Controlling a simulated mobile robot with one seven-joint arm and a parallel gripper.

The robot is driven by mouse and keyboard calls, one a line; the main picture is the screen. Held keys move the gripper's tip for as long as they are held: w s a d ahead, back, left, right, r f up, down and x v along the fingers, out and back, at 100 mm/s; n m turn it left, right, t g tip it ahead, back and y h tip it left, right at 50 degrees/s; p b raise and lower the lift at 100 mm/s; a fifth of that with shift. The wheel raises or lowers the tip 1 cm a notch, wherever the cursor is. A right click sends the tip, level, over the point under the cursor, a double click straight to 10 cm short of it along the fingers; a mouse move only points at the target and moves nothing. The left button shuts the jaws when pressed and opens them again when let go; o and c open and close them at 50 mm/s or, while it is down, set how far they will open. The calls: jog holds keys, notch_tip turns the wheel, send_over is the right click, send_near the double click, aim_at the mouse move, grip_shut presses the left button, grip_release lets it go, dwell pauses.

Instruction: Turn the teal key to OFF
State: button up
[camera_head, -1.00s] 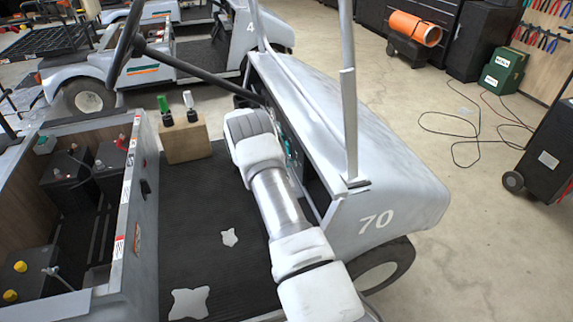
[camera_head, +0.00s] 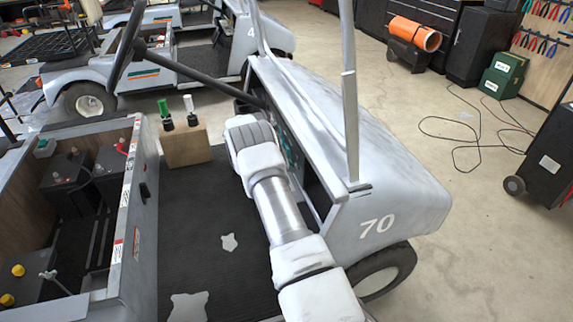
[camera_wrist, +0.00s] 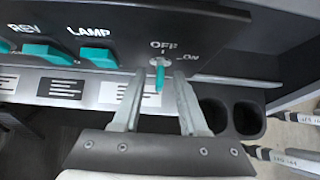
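The teal key (camera_wrist: 159,76) sits in its round switch on the dark dash panel in the wrist view. It stands about in line with the OFF label above the switch, and the ON label is to the upper right. My gripper (camera_wrist: 158,82) is open, with one finger on each side of the key and visible gaps between, so it does not touch the key. In the head view my arm hides the key and my fingertips.
Teal REV and LAMP rocker switches (camera_wrist: 98,56) are left of the key. Two dark cup-like recesses (camera_wrist: 248,118) lie at right, close to my right finger. In the head view the grey roof post (camera_head: 350,120) rises beside my arm.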

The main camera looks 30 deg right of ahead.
jog(key=p+v, duration=0.1)
jog(key=v, duration=1.6)
jog(key=shift+a+p, duration=0.2)
jog(key=shift+p, duration=0.15)
jog(key=shift+r, duration=0.1)
jog(key=s+a+r+m+t+y+p, duration=0.1)
jog(key=s+a+r+m+y, duration=0.15)
jog(key=s+r, duration=0.45)
jog(key=s+a+r+m+t+y+p, duration=0.1)
jog(key=s+a+r+m+t+p, duration=0.15)
jog(key=r, duration=0.85)
jog(key=s+a+r+m+y+p, duration=0.1)
jog(key=s+a+r+m, duration=0.1)
jog(key=s+a+r, duration=0.35)
jog(key=s+a+r+m+t+y+p, duration=0.1)
jog(key=s+a+r+m, duration=0.1)
jog(key=s, duration=0.6)
jog(key=s+a+r+m+t+y+p, duration=0.1)
jog(key=s+a+r+m+t, duration=0.1)
jog(key=s, duration=0.7)
jog(key=s+a+r+m+t+y+p, duration=0.1)
jog(key=s+a+m, duration=0.3)
jog(key=s, duration=0.4)
jog(key=shift+s+r+y, duration=0.15)
jog(key=shift+r+y, duration=0.3)
jog(key=shift+y, duration=0.1)
